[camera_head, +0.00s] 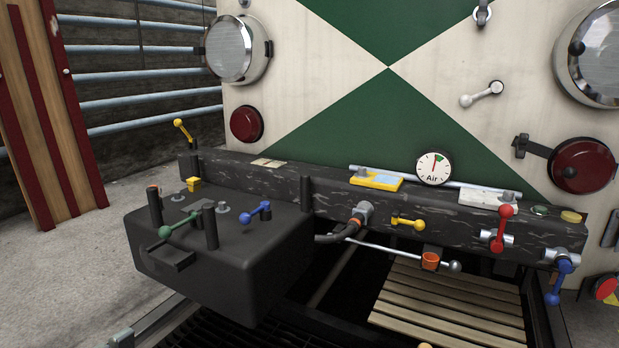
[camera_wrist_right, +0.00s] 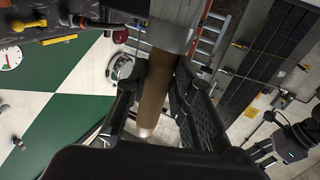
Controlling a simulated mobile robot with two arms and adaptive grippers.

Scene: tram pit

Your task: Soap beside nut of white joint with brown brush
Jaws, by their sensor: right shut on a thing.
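My right gripper (camera_wrist_right: 160,100) is shut on a brown brush in the right wrist view. The brush (camera_wrist_right: 155,90) has a brown handle with a pale end and a wide grey part at the top of the picture. I cannot tell whether this is the white joint. No soap or foam is discernible. A black jointed shape (camera_wrist_right: 285,145) at the lower right of the wrist view may be my left gripper; its jaws are unclear.
A dark beam (camera_head: 330,200) with coloured levers crosses the green-and-white tram front (camera_head: 400,120). A black coupler box (camera_head: 230,260) juts out at left. An Air gauge (camera_head: 433,168) stands above the beam. Wooden slats (camera_head: 450,310) lie below, beside dark openings.

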